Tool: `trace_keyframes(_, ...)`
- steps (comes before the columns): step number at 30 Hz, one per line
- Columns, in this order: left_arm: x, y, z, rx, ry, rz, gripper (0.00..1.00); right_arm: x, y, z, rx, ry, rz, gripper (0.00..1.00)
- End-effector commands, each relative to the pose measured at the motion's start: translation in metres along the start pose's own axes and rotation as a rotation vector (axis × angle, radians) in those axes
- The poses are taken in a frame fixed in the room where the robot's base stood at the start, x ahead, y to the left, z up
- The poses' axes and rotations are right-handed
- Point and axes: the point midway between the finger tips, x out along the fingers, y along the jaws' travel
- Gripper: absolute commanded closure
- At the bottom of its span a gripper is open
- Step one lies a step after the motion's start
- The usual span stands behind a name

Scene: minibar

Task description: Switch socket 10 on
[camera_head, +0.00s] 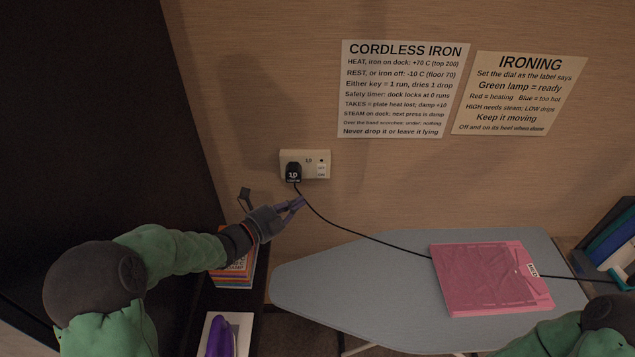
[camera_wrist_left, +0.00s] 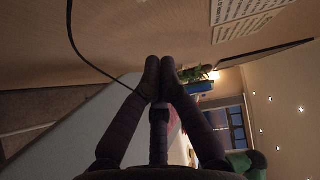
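The socket plate (camera_head: 317,157) is on the wooden wall, with a black plug (camera_head: 293,172) marked 10 in its left side. A small white switch (camera_head: 321,169) sits on its right side; its position is too small to tell. A black cord (camera_head: 345,228) runs from the plug down right across the ironing board. My left gripper (camera_head: 301,201) is just below the socket, apart from the switch. Its fingertips also show in the left wrist view (camera_wrist_left: 160,65), together with nothing visible between them. The cord passes close to the fingers; contact cannot be told. My right gripper is out of view.
The ironing board (camera_head: 340,285) stands below, with a folded pink cloth (camera_head: 490,275) on it. Books (camera_head: 232,272) and a purple-and-white object (camera_head: 228,335) are on the dark shelf at lower left. Two instruction sheets (camera_head: 403,90) (camera_head: 518,95) hang above right. The wall around the socket is clear.

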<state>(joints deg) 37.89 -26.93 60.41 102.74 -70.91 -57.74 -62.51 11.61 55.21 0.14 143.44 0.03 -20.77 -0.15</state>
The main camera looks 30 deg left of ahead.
Motion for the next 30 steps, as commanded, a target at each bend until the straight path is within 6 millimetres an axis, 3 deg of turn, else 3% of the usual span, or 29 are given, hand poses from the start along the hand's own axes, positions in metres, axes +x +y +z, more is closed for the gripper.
trace_keyframes(13,0.084,0.002,-0.002,-0.001,0.005,0.0,1.0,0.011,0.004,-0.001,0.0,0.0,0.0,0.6)
trace_keyframes(21,0.104,0.001,0.023,0.0,0.001,0.001,1.0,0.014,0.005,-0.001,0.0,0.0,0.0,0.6)
trace_keyframes(30,0.108,0.0,0.028,0.0,0.001,0.0,1.0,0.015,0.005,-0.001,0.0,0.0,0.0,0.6)
